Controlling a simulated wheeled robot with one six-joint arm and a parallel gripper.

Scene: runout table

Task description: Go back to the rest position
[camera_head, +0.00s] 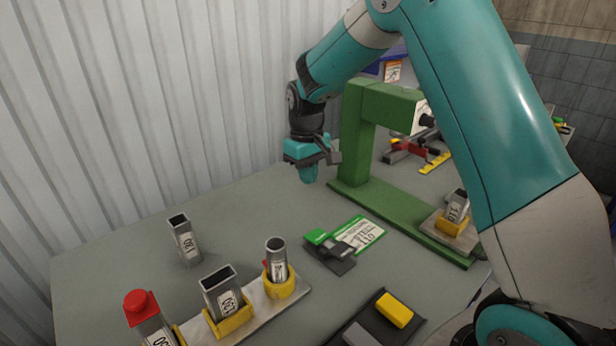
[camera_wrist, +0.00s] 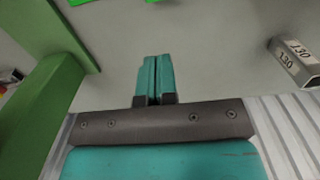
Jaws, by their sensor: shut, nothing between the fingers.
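My gripper (camera_head: 308,174) hangs over the back of the grey table (camera_head: 120,262), to the left of the green machine frame (camera_head: 358,140). Its fingers point down. In the wrist view, my gripper's teal fingers (camera_wrist: 154,75) are together with nothing between them. The frame's green post (camera_wrist: 42,105) shows at the left of that view, apart from the fingers.
A square tube marked 130 (camera_head: 184,240) stands alone at left; it also shows in the wrist view (camera_wrist: 296,62). A rack (camera_head: 262,302) with yellow holders carries several tubes in front. A green card (camera_head: 362,234), a dark tray (camera_head: 372,322) and a corrugated wall (camera_head: 150,90) are near.

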